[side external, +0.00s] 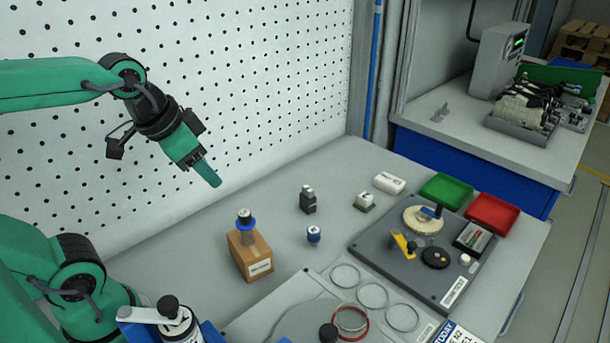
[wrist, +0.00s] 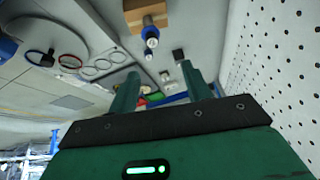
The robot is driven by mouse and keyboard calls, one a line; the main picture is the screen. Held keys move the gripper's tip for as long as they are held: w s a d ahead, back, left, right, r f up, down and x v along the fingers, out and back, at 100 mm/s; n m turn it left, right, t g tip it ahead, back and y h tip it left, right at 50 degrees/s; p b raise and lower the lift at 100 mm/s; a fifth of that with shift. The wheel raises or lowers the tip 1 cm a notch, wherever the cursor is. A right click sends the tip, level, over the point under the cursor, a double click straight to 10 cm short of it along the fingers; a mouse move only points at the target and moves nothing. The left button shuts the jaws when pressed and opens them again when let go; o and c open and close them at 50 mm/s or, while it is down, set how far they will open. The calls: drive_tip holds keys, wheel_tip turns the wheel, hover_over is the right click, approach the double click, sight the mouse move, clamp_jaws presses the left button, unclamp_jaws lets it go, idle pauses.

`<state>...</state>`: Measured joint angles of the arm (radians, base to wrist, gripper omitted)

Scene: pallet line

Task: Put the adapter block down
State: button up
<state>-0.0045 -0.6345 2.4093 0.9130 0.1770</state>
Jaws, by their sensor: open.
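My gripper (side external: 209,175) is raised above the left part of the grey table, clear of everything, its green fingers pointing down to the right. In the wrist view the two fingers (wrist: 160,80) stand apart with nothing held between them. A dark grey block with a small top (side external: 308,200) stands upright on the table, right of my gripper and below its height; it may be the adapter block, but I cannot be certain. A cardboard box (side external: 250,258) carries a blue-collared metal piece (side external: 246,224).
A small blue-banded piece (side external: 314,236) stands right of the box. A dark fixture board (side external: 400,273) holds several parts. A green tray (side external: 446,188) and a red tray (side external: 493,213) lie behind it. Metal rings (side external: 372,294) lie in front. A perforated wall (side external: 230,80) bounds the back.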

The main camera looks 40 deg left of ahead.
drive_tip(key=shift+s+f+n, duration=0.3)
drive_tip(key=shift+s+n, duration=0.2)
drive_tip(key=shift+s, duration=0.15)
drive_tip(key=shift+s+f+n, duration=0.25)
drive_tip(key=shift+s+n, duration=0.25)
drive_tip(key=shift+s, duration=0.1)
idle(0.4)
